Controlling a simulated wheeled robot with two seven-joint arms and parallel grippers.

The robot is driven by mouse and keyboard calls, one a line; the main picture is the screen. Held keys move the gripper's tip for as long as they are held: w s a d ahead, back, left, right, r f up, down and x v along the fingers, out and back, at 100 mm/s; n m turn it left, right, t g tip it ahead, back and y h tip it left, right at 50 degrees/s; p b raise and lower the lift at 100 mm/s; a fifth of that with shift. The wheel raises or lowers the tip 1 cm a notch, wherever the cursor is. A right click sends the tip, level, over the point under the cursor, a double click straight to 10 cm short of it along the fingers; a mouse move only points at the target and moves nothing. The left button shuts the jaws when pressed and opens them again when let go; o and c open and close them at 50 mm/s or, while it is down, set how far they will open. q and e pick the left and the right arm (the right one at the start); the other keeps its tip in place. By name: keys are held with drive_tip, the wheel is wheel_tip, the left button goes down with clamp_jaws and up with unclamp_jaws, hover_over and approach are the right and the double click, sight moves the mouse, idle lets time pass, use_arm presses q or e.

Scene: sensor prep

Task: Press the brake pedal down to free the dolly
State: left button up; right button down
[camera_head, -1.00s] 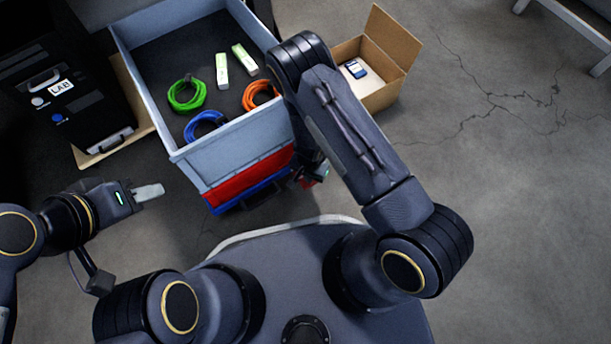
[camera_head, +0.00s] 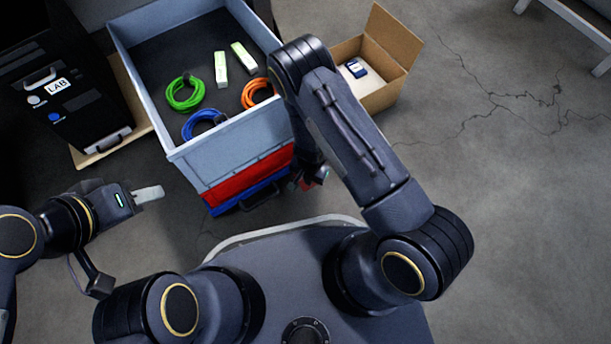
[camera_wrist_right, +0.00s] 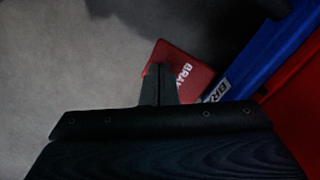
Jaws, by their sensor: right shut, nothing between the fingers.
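The red brake pedal (camera_wrist_right: 188,68), with white lettering partly hidden, shows in the right wrist view. My right gripper (camera_wrist_right: 159,70) is shut and empty, its fingertips overlapping the pedal's left part; I cannot tell if they touch it. In the head view this gripper (camera_head: 304,182) is mostly hidden behind my right arm, low beside the crate stack. The dolly shows as red and blue parts (camera_head: 245,176) under the grey crate (camera_head: 230,140). My left gripper (camera_head: 148,194) is left of the dolly, apart from it, its jaw gap not visible.
The crate holds green, blue and orange cables and two pale boxes. A black case (camera_head: 75,100) labelled LAB stands at the left. An open cardboard box (camera_head: 378,88) with a small blue device is right of the crate. Cracked bare floor (camera_head: 510,190) is free at the right.

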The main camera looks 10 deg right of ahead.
wheel_tip(320, 180, up, 8)
drive_tip(key=p, duration=0.6)
drive_tip(key=shift+p, duration=0.3)
idle(0.6)
